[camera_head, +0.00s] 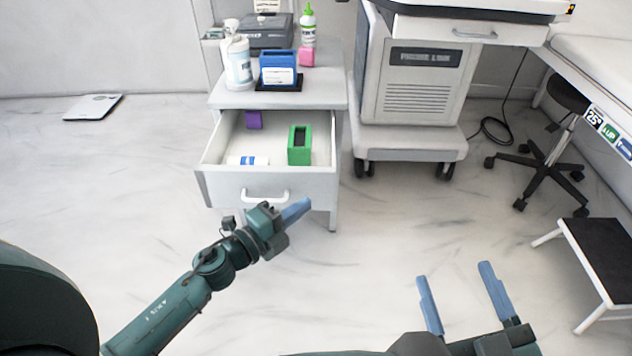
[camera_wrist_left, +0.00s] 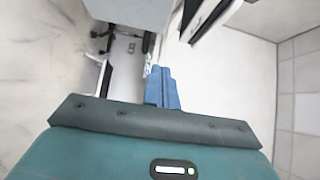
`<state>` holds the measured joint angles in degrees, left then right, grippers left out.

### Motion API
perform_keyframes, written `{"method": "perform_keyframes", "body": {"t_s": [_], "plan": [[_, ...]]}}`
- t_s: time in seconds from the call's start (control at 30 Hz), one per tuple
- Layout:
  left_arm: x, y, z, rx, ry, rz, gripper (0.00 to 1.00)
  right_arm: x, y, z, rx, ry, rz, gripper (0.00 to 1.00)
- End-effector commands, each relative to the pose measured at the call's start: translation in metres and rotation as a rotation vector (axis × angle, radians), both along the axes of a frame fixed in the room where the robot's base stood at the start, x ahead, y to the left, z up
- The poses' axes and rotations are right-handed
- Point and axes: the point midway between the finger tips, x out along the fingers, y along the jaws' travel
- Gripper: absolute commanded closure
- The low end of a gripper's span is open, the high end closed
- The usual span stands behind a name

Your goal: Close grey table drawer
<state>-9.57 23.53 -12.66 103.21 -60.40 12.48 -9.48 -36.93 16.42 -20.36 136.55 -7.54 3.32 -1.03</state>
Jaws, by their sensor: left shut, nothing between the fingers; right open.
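The grey table (camera_head: 325,92) stands at the upper middle of the head view. Its drawer (camera_head: 225,185) is pulled out toward me, with a white handle (camera_head: 265,196) on its front. Inside the drawer are a green block-like holder (camera_head: 299,146), a purple item (camera_head: 254,119) and a white and blue item (camera_head: 248,160). My left gripper (camera_head: 298,210) is shut and empty, in front of the drawer, just below and right of the handle in the picture. In the left wrist view its blue fingers (camera_wrist_left: 162,88) are together. My right gripper (camera_head: 457,290) is open and empty at the lower right.
Bottles (camera_head: 237,62), a blue holder (camera_head: 278,70) and a dark device (camera_head: 267,34) stand on the table top. A wheeled cart (camera_head: 415,90) is to the right. A stool (camera_head: 545,150) and a step (camera_head: 603,250) are further right. The floor around the drawer is clear.

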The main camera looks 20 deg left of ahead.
Motion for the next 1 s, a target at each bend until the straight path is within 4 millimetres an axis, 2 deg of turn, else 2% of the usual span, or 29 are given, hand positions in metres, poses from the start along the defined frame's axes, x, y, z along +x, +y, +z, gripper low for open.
{"method": "perform_keyframes", "body": {"t_s": [0.03, 0.23, 0.4, 0.6, 1.0], "plan": [[0.012, -0.006, 0.001, 0.001, -0.005, -0.001, 1.0, 0.0, 0.0, -0.001, 0.001, 0.0, 0.001, 0.33], [0.047, -0.025, 0.001, 0.0, -0.004, 0.001, 1.0, 0.0, 0.001, -0.002, 0.009, 0.0, 0.003, 0.33], [0.07, -0.015, -0.001, 0.001, -0.002, 0.001, 1.0, 0.001, 0.002, -0.003, 0.029, -0.001, 0.01, 0.33], [0.08, -0.012, -0.001, 0.0, 0.0, 0.001, 1.0, 0.0, 0.003, 0.0, 0.041, -0.004, 0.014, 0.33], [0.082, -0.011, 0.0, 0.0, 0.0, 0.001, 1.0, 0.001, 0.003, 0.002, 0.04, -0.008, 0.016, 0.33]]}}
